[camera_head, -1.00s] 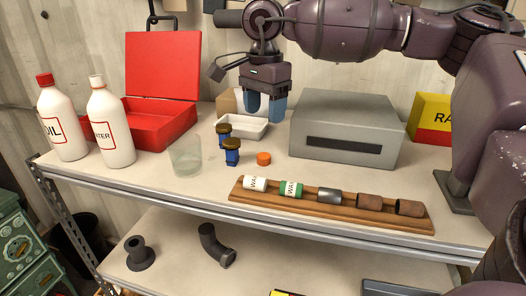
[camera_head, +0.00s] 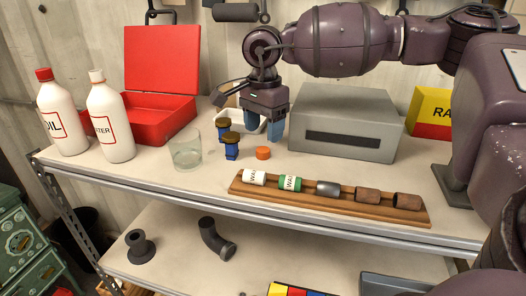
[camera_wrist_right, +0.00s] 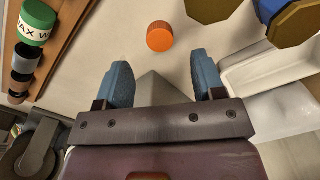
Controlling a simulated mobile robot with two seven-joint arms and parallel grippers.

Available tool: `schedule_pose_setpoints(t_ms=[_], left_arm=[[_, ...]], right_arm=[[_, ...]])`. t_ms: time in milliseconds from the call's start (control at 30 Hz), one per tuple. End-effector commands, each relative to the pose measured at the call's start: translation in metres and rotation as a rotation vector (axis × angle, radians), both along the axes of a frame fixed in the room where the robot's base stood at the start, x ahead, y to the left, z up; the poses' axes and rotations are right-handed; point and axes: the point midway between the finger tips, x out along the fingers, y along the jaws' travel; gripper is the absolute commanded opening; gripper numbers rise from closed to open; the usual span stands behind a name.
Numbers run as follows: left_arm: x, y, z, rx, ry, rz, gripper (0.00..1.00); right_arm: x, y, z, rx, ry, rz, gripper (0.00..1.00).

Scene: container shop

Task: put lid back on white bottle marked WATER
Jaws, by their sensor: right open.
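The white bottle marked WATER (camera_head: 112,125) stands upright at the left of the shelf, beside the white OIL bottle. Its top (camera_head: 96,75) is pale and narrow, with no coloured cap on it. A small orange lid (camera_head: 263,153) lies on the shelf in front of my right gripper (camera_head: 265,128). The gripper points down with its blue fingers apart and nothing between them. In the right wrist view the orange lid (camera_wrist_right: 160,36) lies ahead of the open fingertips (camera_wrist_right: 160,72), clear of both. My left gripper is in no view.
Two blue jars with brown lids (camera_head: 231,146) stand just left of the orange lid, and a clear glass (camera_head: 187,150) farther left. A white tray (camera_head: 240,125) and grey box (camera_head: 345,125) are close to the gripper. A wooden rack (camera_head: 330,205) lies in front.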

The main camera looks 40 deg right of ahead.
Motion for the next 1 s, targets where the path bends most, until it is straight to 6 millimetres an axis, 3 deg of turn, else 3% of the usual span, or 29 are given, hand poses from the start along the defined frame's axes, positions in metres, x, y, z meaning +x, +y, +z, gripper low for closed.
schedule_pose_setpoints(t_ms=[233, 600, 1000], left_arm=[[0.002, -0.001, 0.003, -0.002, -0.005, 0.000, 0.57], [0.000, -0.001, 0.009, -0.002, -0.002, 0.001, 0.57], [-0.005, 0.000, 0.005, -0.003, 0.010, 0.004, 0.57]], right_arm=[[0.000, 0.000, -0.006, -0.001, 0.003, 0.001, 0.63], [0.000, 0.001, -0.048, -0.001, 0.002, 0.000, 0.63], [0.000, 0.001, -0.052, 0.000, 0.000, 0.000, 0.63]])
